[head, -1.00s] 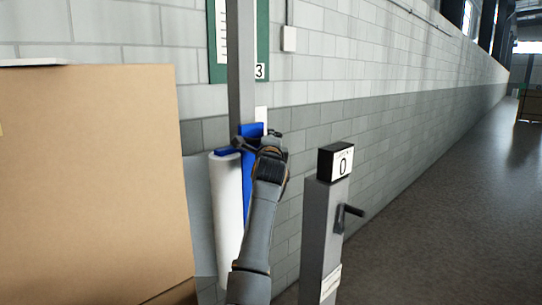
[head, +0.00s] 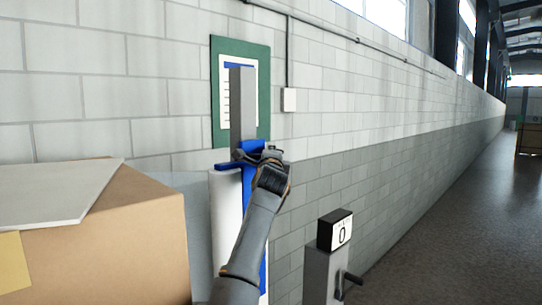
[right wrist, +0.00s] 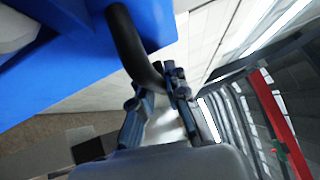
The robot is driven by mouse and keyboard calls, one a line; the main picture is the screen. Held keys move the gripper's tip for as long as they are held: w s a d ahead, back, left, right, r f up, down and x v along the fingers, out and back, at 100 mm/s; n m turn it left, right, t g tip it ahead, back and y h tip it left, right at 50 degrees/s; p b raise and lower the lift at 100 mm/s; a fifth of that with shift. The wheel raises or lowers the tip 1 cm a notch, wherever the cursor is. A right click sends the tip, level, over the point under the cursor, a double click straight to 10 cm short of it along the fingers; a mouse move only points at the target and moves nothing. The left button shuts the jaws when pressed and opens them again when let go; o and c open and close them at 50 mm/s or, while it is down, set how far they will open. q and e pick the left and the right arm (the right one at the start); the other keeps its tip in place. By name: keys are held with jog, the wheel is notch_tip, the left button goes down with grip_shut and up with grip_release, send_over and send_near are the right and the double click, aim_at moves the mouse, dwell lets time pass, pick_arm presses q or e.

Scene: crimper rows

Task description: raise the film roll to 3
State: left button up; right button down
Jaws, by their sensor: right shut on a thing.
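The white film roll (head: 226,215) stands upright below a blue carriage (head: 228,165) on a grey mast (head: 242,105). My right gripper (head: 262,156) is at the carriage's right side in the head view. In the right wrist view, a black curved handle (right wrist: 128,40) comes from the blue carriage (right wrist: 60,65) into my right gripper (right wrist: 165,78), which is shut on it. Behind the mast hangs a green board with a white scale (head: 262,95). No number 3 shows on it now. My left gripper is not in view.
A grey post with a "0" sign (head: 334,231) and a crank (head: 352,278) stands to the right. A cardboard box (head: 120,235) with a flat grey sheet (head: 55,190) on top fills the left.

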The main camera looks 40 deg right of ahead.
jog(key=shift+s+r, duration=0.1)
jog(key=shift+r, duration=0.35)
jog(key=c, duration=1.4)
grip_release()
jog(key=shift+c, duration=0.2)
jog(key=shift+o, duration=0.5)
jog(key=shift+d+f, duration=0.1)
jog(key=shift+f, duration=0.05)
jog(key=shift+s+a+f, duration=0.15)
jog(key=shift+s+a, duration=0.15)
jog(key=shift+a, duration=0.15)
jog(key=v, duration=0.6)
jog(key=shift+s, duration=0.2)
